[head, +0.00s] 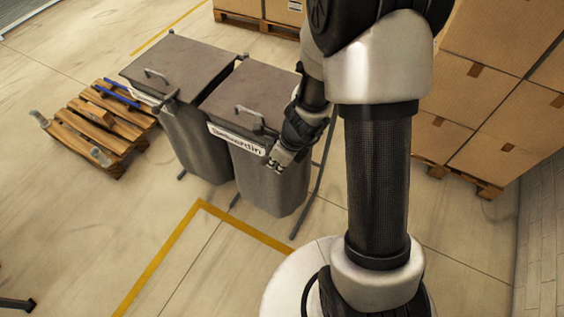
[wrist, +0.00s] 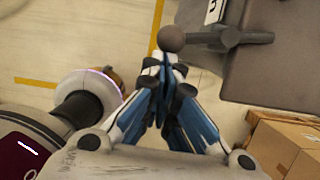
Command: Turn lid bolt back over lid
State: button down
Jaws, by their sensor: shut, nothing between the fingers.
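Two grey bins stand side by side in the head view, each with a flat brown-grey lid and a handle. My gripper (head: 277,162) is at the front right of the right bin (head: 265,185), close to the edge of its lid (head: 240,92). In the wrist view the lid bolt (wrist: 228,38) is a dark bar with a ball knob, lying at the edge of the lid (wrist: 280,72), with the knob sticking out past it. My gripper (wrist: 168,62) is shut and empty, its tips just below the knob in the picture. Whether they touch it I cannot tell.
The left bin (head: 195,135) stands beside the right one. A wooden pallet (head: 95,130) lies at the left. Stacked cardboard boxes (head: 495,80) are at the right. Open floor with a yellow line (head: 160,255) lies in front of the bins.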

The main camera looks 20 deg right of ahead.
jog(key=shift+w+a+m, duration=0.2)
jog(key=shift+a+m, duration=0.1)
jog(key=shift+a, duration=0.45)
dwell(0.3)
